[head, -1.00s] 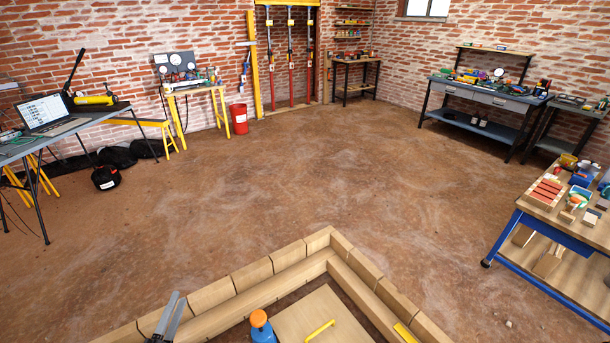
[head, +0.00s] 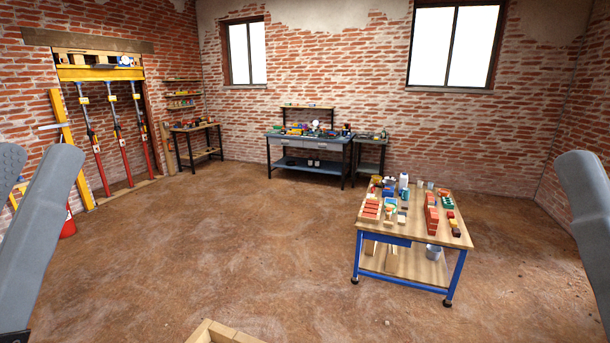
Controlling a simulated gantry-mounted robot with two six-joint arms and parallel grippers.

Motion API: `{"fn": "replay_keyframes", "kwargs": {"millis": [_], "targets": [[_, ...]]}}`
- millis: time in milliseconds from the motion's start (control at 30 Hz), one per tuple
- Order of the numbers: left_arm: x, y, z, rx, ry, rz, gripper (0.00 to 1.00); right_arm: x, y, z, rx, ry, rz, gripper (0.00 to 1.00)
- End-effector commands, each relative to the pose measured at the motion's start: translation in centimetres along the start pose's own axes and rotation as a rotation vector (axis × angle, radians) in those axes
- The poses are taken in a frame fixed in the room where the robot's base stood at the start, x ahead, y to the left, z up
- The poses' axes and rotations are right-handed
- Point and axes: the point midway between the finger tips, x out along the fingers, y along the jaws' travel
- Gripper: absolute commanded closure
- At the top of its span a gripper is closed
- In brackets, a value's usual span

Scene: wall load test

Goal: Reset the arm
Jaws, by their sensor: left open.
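My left gripper (head: 38,158) is at the left edge of the head view, raised, large and close to the camera. Its grey fingers stand apart with nothing between them, so it is open and empty; part of it is cut off by the frame. A similar grey part of my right gripper (head: 588,215) shows at the right edge. Most of it is outside the picture, so its opening cannot be told. Neither touches anything that I can see.
A wooden workbench with blue legs (head: 402,241) stands at centre right, with several bricks and containers on top. Red props (head: 117,135) stand in a wall opening at left. A timber edge (head: 222,333) shows at the bottom. The brown floor between is clear.

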Motion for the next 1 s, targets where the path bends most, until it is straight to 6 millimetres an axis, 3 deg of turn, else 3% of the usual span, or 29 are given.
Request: {"fn": "replay_keyframes", "kwargs": {"millis": [33, 400, 500, 700, 900, 1000], "targets": [[4.0, -0.1, -3.5, 0.002, -0.001, -0.001, 0.53, 4.0, -0.1, -3.5, 0.001, -0.001, 0.0, 0.14], [16.9, -0.2, -15.2, 0.006, -0.003, -0.004, 0.53, 16.9, 0.0, -15.2, 0.0, -0.003, 0.0, 0.14], [19.6, -0.2, -17.6, 0.006, -0.003, -0.004, 0.53, 19.6, 0.1, -17.7, 0.0, -0.003, 0.0, 0.14], [21.6, -0.2, -19.5, 0.007, -0.003, -0.004, 0.53, 21.6, 0.1, -19.6, 0.0, -0.003, 0.0, 0.14], [21.3, -0.2, -19.4, 0.008, -0.002, -0.005, 0.53, 21.4, 0.0, -19.4, 0.001, -0.003, -0.001, 0.14], [20.5, -0.6, -20.5, 0.017, 0.001, -0.013, 0.53, 20.9, -0.5, -20.1, 0.01, -0.001, -0.009, 0.14]]}}
